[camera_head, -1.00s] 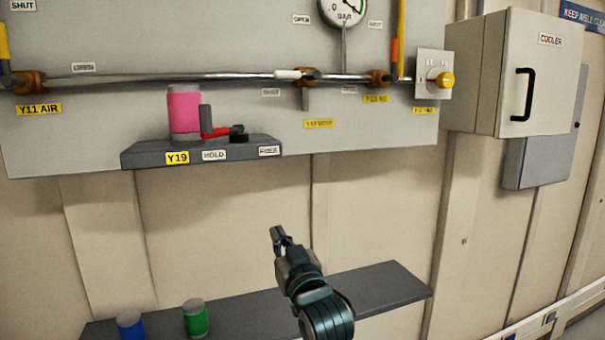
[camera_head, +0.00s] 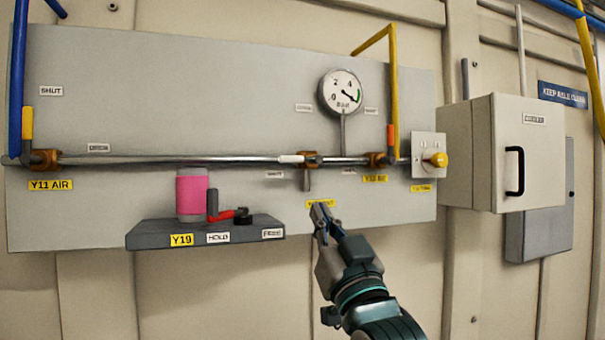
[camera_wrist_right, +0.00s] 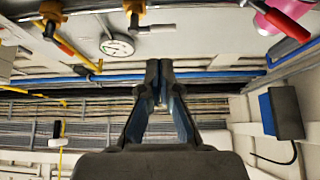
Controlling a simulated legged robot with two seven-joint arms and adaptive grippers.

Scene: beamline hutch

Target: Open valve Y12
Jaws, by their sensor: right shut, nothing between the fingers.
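The pipe panel (camera_head: 240,90) carries several brass valves. The middle valve (camera_head: 309,160) has a white-tipped handle (camera_head: 290,158) lying along the pipe to its left; the yellow label (camera_head: 320,204) below it is too blurred and partly covered to read as Y12. The middle valve also shows at the top of the right wrist view (camera_wrist_right: 135,10). My right gripper (camera_head: 320,212) is shut and empty, its tips just below the middle valve, over the label's lower edge in the picture. Its fingers point ahead in the wrist view (camera_wrist_right: 160,75). My left gripper is not in view.
The Y11 AIR valve (camera_head: 45,160) is at left, another valve (camera_head: 377,160) at right. A gauge (camera_head: 341,92) sits above. The Y19 ledge (camera_head: 150,238), with a pink cylinder (camera_head: 191,195) and red lever (camera_head: 226,215), juts out left of my gripper.

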